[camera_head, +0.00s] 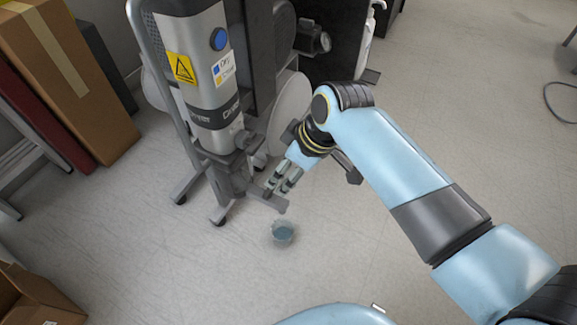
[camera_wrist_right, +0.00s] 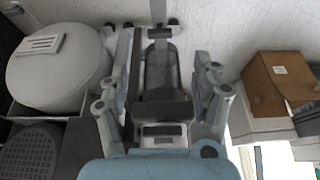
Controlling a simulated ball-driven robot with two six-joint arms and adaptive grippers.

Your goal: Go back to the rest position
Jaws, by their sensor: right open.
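My right gripper (camera_head: 280,182) is in the middle of the head view, low in front of the dental compressor (camera_head: 207,95). Its fingers are apart. In the right wrist view the open fingers (camera_wrist_right: 163,98) stand on either side of a dark grey and clear part of the compressor (camera_wrist_right: 160,75); I cannot tell whether they touch it. The compressor is an upright silver cylinder with a yellow warning label and a blue round knob. My left gripper is not in view.
A small clear cup with bluish liquid (camera_head: 283,233) stands on the floor below the gripper. Cardboard boxes (camera_head: 75,75) stand at the left, and an open box (camera_head: 38,300) is at the lower left. The floor (camera_head: 480,110) at the right is mostly clear.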

